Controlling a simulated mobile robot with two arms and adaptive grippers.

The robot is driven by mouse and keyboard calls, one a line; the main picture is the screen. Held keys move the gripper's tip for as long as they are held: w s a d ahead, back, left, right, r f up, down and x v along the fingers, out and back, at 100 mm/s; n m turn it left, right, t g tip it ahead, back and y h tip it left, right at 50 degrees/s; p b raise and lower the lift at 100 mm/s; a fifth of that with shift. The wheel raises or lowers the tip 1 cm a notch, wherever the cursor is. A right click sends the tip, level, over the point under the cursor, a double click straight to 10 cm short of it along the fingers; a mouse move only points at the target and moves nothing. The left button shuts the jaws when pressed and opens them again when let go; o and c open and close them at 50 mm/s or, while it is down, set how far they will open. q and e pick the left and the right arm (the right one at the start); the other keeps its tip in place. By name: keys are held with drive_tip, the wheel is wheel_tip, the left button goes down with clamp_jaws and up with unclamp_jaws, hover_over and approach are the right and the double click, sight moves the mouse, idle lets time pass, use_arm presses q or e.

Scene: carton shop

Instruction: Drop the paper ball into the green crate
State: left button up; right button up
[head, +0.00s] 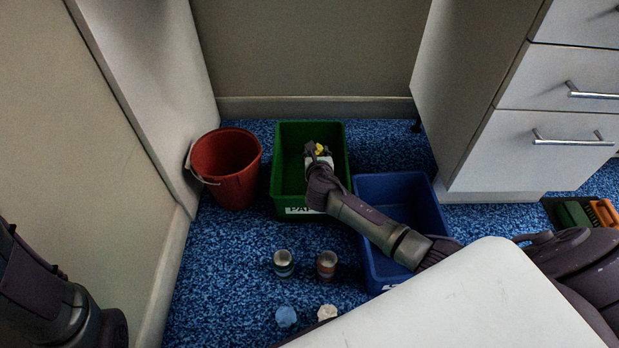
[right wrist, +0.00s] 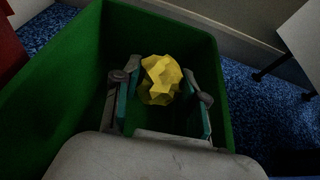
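The yellow crumpled paper ball (head: 321,149) is at the tip of my right gripper (head: 318,158), inside the outline of the green crate (head: 283,165). The green crate's walls (right wrist: 60,85) surround the gripper there. The crate's front label is partly covered by my right arm. My left arm shows at the lower left of the head view, but its gripper is out of view.
A red bucket (head: 225,168) stands left of the green crate, and a blue crate (head: 413,197) stands right, under my arm. Two cans (head: 284,263) (head: 326,264), a blue lump (head: 286,316) and a pale lump (head: 327,312) are on the carpet. White drawers (head: 565,120) stand at right.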

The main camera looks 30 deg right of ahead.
drive_tip(key=o, duration=0.5)
drive_tip(key=shift+s, duration=0.1)
drive_tip(key=v, duration=1.2)
drive_tip(key=shift+f, duration=0.1)
